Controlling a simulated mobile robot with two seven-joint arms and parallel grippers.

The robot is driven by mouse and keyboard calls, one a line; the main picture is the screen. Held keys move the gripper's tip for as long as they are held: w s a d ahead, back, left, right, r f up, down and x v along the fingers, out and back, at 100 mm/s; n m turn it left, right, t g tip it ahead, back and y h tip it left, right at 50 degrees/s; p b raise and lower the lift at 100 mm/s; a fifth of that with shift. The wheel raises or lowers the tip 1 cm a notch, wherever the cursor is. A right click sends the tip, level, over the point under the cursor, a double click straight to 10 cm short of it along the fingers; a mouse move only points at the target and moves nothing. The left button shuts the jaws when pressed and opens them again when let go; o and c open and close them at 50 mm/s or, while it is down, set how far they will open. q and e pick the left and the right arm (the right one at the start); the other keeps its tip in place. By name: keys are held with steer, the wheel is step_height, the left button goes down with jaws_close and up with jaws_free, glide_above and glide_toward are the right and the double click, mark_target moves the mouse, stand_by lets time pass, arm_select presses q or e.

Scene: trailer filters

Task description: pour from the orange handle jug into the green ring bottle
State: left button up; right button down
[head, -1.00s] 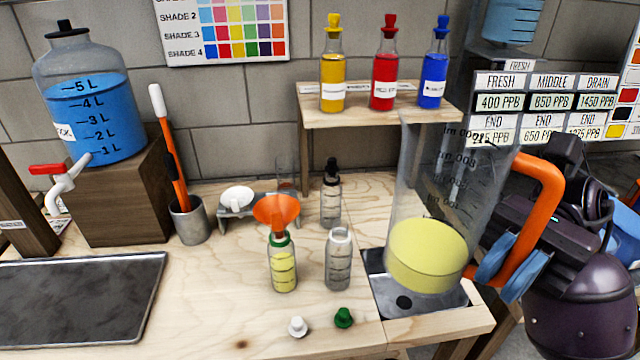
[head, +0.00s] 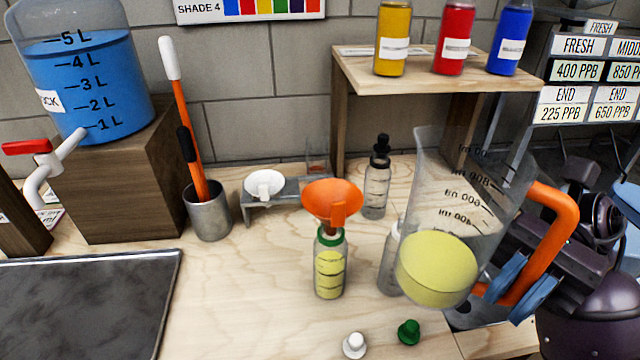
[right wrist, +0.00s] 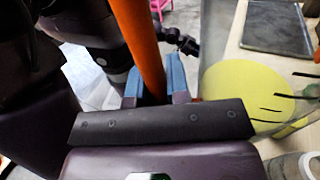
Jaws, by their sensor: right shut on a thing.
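The orange handle jug (head: 455,215) is clear with markings and holds yellow liquid in its bottom. It is in the air, tilted a little, in front of the clear bottle at the right. My right gripper (head: 515,283) is shut on its orange handle; the blue fingers on the handle also show in the right wrist view (right wrist: 155,85). The green ring bottle (head: 329,270) stands upright on the bench, left of the jug, with yellow liquid in it. An orange funnel (head: 325,200) sits in its mouth. My left gripper is not in view.
A clear bottle (head: 388,270) stands partly hidden behind the jug. A white stopper (head: 354,345) and a green stopper (head: 409,332) lie in front. A dropper bottle (head: 377,180) and a small stand (head: 285,195) are behind. A dark tray (head: 85,300) lies left.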

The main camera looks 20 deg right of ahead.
steer(key=shift+w+f+b, duration=0.25)
steer(key=shift+f+b, duration=0.15)
steer(key=shift+f, duration=0.45)
steer(key=shift+w+f+b, duration=0.2)
steer(key=shift+f+b, duration=0.2)
steer(key=shift+f, duration=0.45)
steer(key=shift+r, duration=0.1)
